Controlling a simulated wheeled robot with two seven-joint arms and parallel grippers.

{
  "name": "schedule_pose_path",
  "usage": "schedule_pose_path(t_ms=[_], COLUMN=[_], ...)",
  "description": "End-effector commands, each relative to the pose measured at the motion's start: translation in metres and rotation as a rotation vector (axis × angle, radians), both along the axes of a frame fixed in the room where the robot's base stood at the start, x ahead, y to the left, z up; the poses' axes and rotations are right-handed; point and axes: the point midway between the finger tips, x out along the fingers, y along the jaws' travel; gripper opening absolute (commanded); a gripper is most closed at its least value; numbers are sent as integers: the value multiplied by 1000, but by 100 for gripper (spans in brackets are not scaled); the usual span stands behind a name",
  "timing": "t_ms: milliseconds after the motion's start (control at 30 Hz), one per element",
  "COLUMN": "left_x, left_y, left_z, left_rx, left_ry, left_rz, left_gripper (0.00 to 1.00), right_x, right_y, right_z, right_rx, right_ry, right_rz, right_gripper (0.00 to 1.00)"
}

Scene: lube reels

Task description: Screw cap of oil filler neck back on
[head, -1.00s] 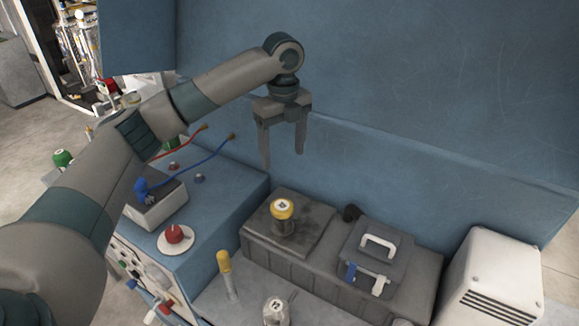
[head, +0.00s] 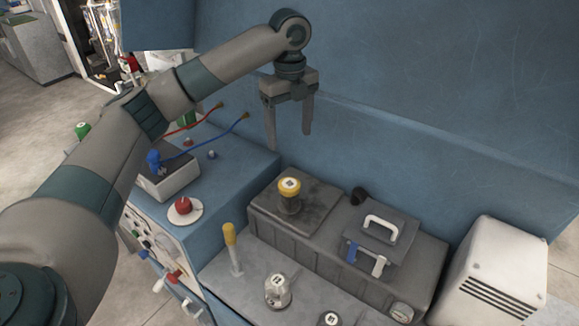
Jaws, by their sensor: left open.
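A yellow cap (head: 289,186) sits on top of a short oil filler neck (head: 289,203) on the dark grey tank (head: 330,235). From this view I cannot tell how tightly the cap sits. My left gripper (head: 289,141) is open and empty, fingers pointing down. In the picture it shows just above the cap, in front of the blue wall, apart from the cap. My right gripper is not in view.
A box with a white handle (head: 382,226) stands on the tank's right half. A white vented box (head: 494,270) is at the right. At left, a blue cabinet (head: 235,185) carries a red knob (head: 184,205) and cables. A yellow-topped lever (head: 230,236) stands in front.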

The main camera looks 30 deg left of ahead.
Motion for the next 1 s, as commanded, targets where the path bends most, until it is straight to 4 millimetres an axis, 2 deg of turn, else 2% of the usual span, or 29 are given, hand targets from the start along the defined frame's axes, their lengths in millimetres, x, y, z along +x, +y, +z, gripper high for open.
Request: schedule_pose_path(t_ms=[267, 800, 1000], left_x=[-1, -1, -1], left_y=[0, 0, 0], left_z=[-36, -124, -149], left_rx=[0, 0, 0], left_ry=[3, 3, 1], left_rz=[0, 0, 1], left_gripper=[71, 71, 71], right_x=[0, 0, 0], right_y=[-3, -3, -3], right_z=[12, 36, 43], right_rx=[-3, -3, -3], right_ry=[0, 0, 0], right_rz=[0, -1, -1], right_gripper=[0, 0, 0])
